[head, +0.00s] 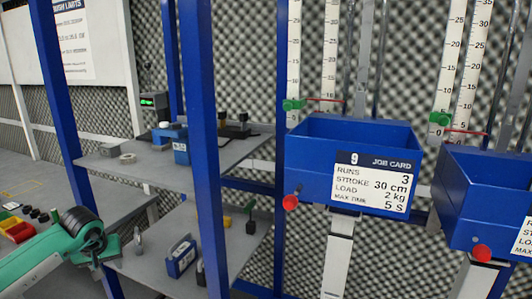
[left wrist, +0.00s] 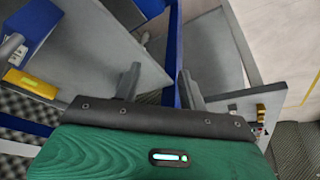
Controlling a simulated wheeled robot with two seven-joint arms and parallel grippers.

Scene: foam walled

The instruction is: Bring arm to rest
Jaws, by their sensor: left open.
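My left arm, green with a black joint, comes in from the left edge of the head view. My left gripper (head: 98,262) is low at the left there, beside a blue post, and its fingers are hard to make out. In the left wrist view my left gripper (left wrist: 160,85) shows two dark fingers spread apart with nothing between them. It is open and empty. Grey shelf surfaces and blue frame bars lie beyond the fingers, apart from them. My right arm and gripper are not in view.
Blue posts (head: 203,140) carry grey shelves (head: 225,150) with small items. A blue bin with a job card (head: 350,135) and a second blue bin (head: 480,175) stand at the right. Colored trays (head: 15,228) sit on a bench at the left. Foam covers the back wall.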

